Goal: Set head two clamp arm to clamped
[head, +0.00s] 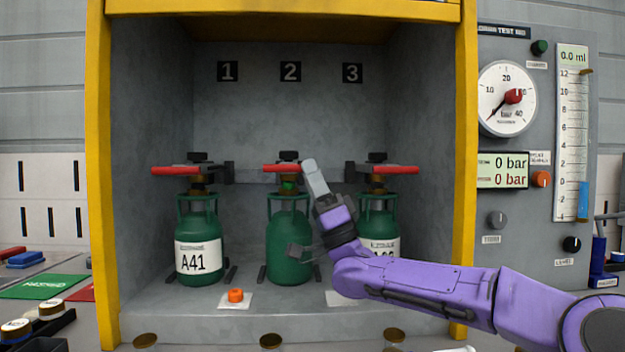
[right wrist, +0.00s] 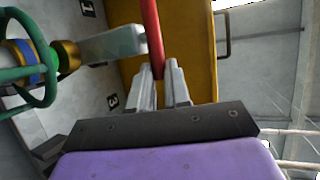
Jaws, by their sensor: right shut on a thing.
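The head two clamp arm (head: 283,168) is a red bar under the number 2 sign, lying about level across the top of the middle green cylinder (head: 288,240). My right gripper (head: 309,168) is at the right end of this bar and hides part of it. In the right wrist view a red bar (right wrist: 153,35) runs down between the two grey fingers (right wrist: 163,75), which are shut on it. The handwheel and valve (right wrist: 30,60) show at the left there. My left gripper is not in view.
Green cylinders stand left (head: 199,235) and right (head: 375,222) under heads one and three, each with a red clamp arm. My right forearm crosses in front of the right cylinder. Yellow posts (head: 465,150) frame the bay. An orange cap (head: 235,295) lies on the bay floor.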

